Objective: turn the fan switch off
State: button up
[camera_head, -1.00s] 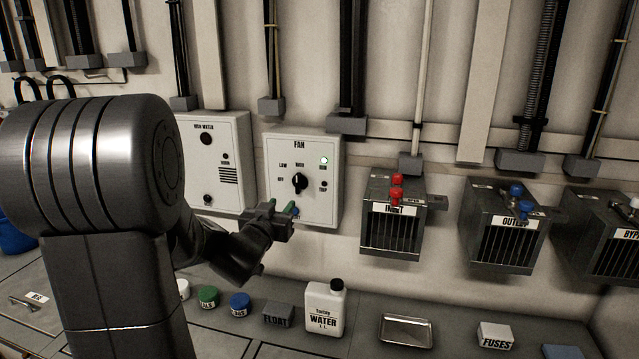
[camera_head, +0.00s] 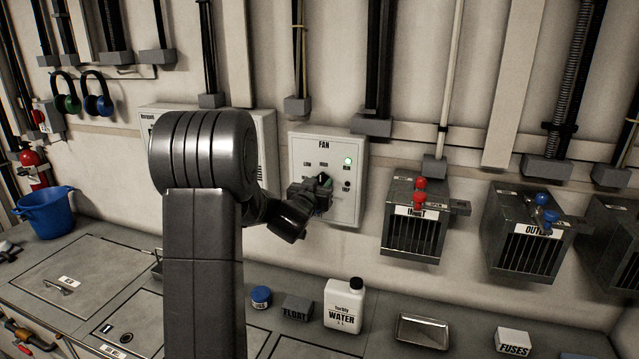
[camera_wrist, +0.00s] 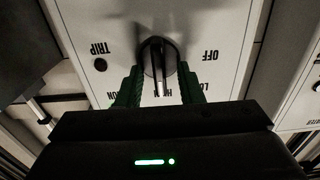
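The FAN panel (camera_head: 347,205) is a white box on the wall with a lit green lamp (camera_head: 347,161) at its upper right. Its black rotary switch (camera_head: 323,178) is partly hidden by my gripper (camera_head: 312,195) in the head view. In the wrist view, the panel appears upside down, and the switch (camera_wrist: 157,58) points toward the partly covered HIGH label. OFF and part of LOW show to its right. My gripper (camera_wrist: 160,90) is open, with one green-padded finger on each side of the switch. Gaps show between fingers and switch; contact is not visible.
Metal boxes with red (camera_head: 420,193) and blue (camera_head: 546,208) handles hang right of the panel. Below, a white water bottle (camera_head: 344,304), a FLOAT box (camera_head: 297,308) and a metal tray (camera_head: 423,331) stand on the bench. Another white panel is partly behind my arm.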

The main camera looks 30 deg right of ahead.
jog(key=shift+c, duration=0.4)
grip_shut()
jog(key=shift+n, duration=0.3)
jog(key=shift+w+a+f+n+p, duration=0.15)
jog(key=shift+n+p, duration=0.85)
jog(key=shift+n, duration=1.85)
jog(key=shift+w+f+n+p, duration=0.15)
jog(key=shift+n+p, duration=0.8)
jog(key=shift+n, duration=1.95)
jog(key=shift+a+f+n+p, duration=0.15)
jog(key=shift+n+p, duration=0.85)
jog(key=shift+n, duration=1.85)
jog(key=shift+d, duration=0.1)
